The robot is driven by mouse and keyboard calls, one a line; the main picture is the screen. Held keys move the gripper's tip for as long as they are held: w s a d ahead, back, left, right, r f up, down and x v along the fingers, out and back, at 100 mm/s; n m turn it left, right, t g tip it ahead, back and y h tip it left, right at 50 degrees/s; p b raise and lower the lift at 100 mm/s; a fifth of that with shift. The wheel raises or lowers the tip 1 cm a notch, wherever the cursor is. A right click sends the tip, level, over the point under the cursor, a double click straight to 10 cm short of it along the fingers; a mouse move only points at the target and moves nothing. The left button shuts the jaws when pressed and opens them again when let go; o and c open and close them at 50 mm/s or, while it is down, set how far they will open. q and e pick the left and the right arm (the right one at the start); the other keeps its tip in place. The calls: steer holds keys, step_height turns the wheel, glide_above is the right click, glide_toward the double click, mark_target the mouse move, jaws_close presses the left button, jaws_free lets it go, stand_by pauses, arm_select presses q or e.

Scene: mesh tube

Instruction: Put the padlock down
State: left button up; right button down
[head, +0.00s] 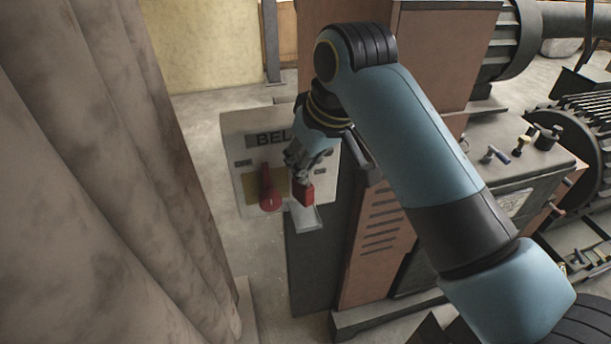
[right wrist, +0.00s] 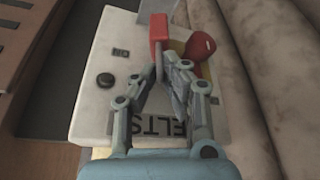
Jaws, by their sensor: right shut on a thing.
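The red padlock (head: 304,194) hangs below my right gripper (head: 303,168), which is shut on it. In the right wrist view the padlock body (right wrist: 159,27) points away from the fingers, and its thin shackle runs back between the fingertips (right wrist: 162,72). A small pale ledge (head: 306,222) is just below the padlock in the head view; I cannot tell whether they touch. My left gripper is not in view.
A pale panel (head: 236,135) marked BELTS, partly hidden, carries a red lever (head: 268,190) close left of the padlock. It also has a black button (right wrist: 105,80). A brown cabinet (head: 365,245) stands right of the ledge. Large draped folds (head: 90,170) fill the left.

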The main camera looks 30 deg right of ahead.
step_height(320, 180, down, 4)
steer(key=shift+r+p, duration=0.15)
steer(key=shift+p, duration=0.2)
steer(key=shift+f, duration=0.2)
steer(key=c, duration=1.5)
jaws_free()
steer(key=shift+o, duration=0.2)
steer(key=b+v, duration=0.1)
steer(key=v, duration=1.1)
steer(key=shift+r, duration=0.1)
